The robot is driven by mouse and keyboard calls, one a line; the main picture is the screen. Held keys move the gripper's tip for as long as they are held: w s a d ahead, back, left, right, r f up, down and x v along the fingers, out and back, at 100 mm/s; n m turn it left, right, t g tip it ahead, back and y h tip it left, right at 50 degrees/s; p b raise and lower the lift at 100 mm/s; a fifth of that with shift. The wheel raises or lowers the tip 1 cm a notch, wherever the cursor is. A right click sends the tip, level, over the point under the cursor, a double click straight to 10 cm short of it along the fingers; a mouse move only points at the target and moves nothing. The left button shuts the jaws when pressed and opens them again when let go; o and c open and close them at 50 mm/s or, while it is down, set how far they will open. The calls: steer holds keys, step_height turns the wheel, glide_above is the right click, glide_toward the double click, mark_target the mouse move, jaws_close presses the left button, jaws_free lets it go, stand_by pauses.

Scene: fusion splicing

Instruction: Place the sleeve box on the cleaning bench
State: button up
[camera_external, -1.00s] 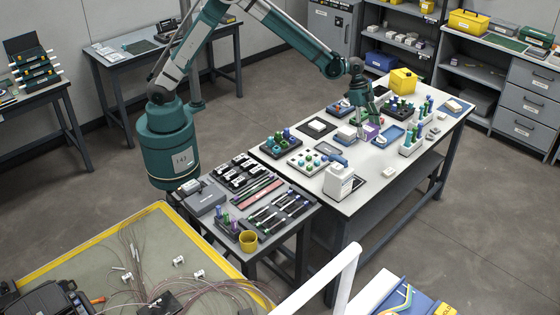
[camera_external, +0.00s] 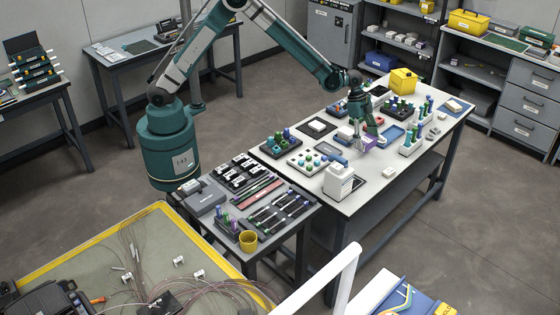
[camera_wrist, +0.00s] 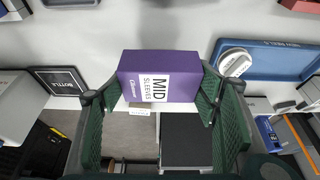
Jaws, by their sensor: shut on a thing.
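The sleeve box (camera_wrist: 158,78) is a purple box with a white "MID SLEEVES" label, in the middle of the wrist view. My gripper (camera_wrist: 162,98) has its green ridged fingers on either side of it and is shut on it. In the external view my gripper (camera_external: 369,131) is over the middle of the long white-topped bench (camera_external: 388,178), which I take as the cleaning bench. The purple box (camera_external: 367,143) shows small there, partly hidden by the gripper. I cannot tell whether its underside touches the bench top.
A blue tray (camera_wrist: 262,72) with a white round item lies to the right in the wrist view, and a dark "BOTTLE" mat (camera_wrist: 60,83) to the left. A white bottle (camera_external: 338,182) and a rack (camera_external: 410,145) stand nearby. The bench's near right part is mostly clear.

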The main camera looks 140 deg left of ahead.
steer(key=shift+f+b, duration=0.3)
steer(key=shift+f, duration=1.6)
steer(key=shift+f, duration=0.15)
steer(key=o, duration=0.9)
steer(key=shift+p+v, duration=0.95)
steer(key=shift+v, duration=5.2)
